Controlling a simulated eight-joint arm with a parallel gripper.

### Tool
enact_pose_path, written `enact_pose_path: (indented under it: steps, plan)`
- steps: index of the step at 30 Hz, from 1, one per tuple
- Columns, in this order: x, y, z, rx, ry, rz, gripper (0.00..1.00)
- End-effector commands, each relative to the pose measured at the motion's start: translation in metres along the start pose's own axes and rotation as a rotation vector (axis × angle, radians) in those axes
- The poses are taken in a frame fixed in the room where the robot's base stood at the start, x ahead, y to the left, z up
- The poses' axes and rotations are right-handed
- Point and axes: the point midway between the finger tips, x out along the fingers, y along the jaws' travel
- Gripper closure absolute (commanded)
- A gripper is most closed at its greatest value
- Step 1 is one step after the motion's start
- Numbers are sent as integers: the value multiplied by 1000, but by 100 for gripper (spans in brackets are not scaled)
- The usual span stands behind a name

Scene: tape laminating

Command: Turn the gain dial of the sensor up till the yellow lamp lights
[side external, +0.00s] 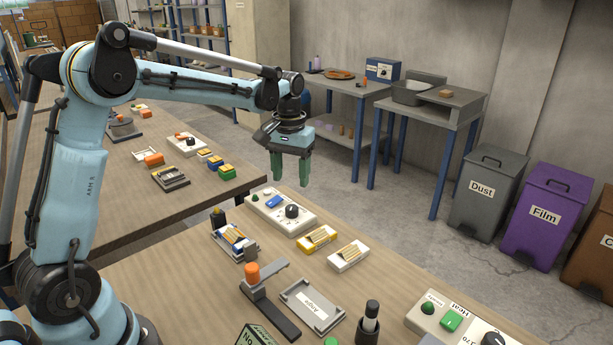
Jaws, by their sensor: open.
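My gripper (290,182) hangs open with its two green fingers pointing down. It is above the far edge of the near bench, and nothing is between the fingers. A cream control box (274,218) sits below it on the bench, with a green dome, a blue switch and a black dial (292,211). The fingers are apart from the dial. An orange-topped post (252,273) on a dark bracket stands nearer the camera. I cannot tell which item is the sensor, and I make out no lit yellow lamp.
Yellow (317,239) and white (348,256) holders lie right of the box. A grey tray (313,303), a black-topped post (370,318) and a cream heat panel (451,318) are nearer. A blue and white holder (236,243) is at left. Bare wood lies between them.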

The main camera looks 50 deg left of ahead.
Motion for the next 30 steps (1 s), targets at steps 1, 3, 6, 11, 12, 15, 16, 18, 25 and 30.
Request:
enact_pose_path:
  steps: [1, 3, 6, 11, 12, 15, 16, 18, 25, 30]
  plan:
    - [10, 0, 0, 0, 0, 0, 41]
    - [23, 0, 0, 1, 1, 0, 41]
    - [41, 0, 0, 1, 1, 0, 41]
    - [65, 0, 0, 1, 1, 0, 41]
    - [69, 0, 0, 1, 1, 0, 41]
    - [78, 0, 0, 1, 1, 0, 41]
    - [80, 0, 0, 1, 1, 0, 41]
    - [82, 0, 0, 1, 1, 0, 41]
    - [84, 0, 0, 1, 1, 0, 41]
    - [84, 0, 0, 1, 1, 0, 58]
